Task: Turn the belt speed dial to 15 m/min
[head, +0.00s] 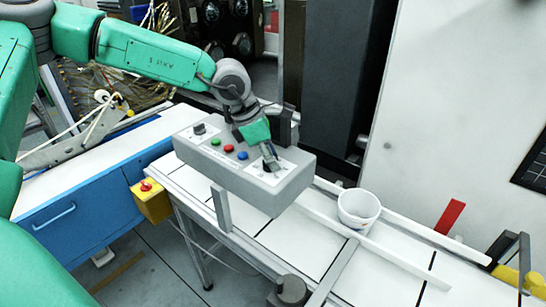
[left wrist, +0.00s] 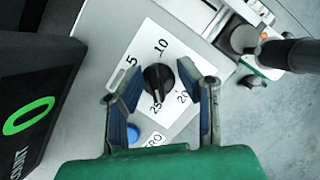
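The belt speed dial is a black round knob (left wrist: 158,78) on a white plate with printed numbers in the left wrist view. I can read 5, 10, 20 and 25; 15 is not visible, and the right finger covers part of the scale. The knob's white mark appears to face 25. In the head view the dial plate (head: 287,172) is at the right end of the grey control box (head: 228,178), with my gripper over the knob. My left gripper (left wrist: 155,82) is open, one finger on each side of the knob. Contact is unclear. My right gripper is not in view.
Green (head: 215,141), red (head: 229,148) and blue (head: 242,155) buttons and another black knob (head: 199,128) sit on the same box. A yellow box with a red button (head: 150,203) is to its left. A white cup (head: 358,208) stands on the belt.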

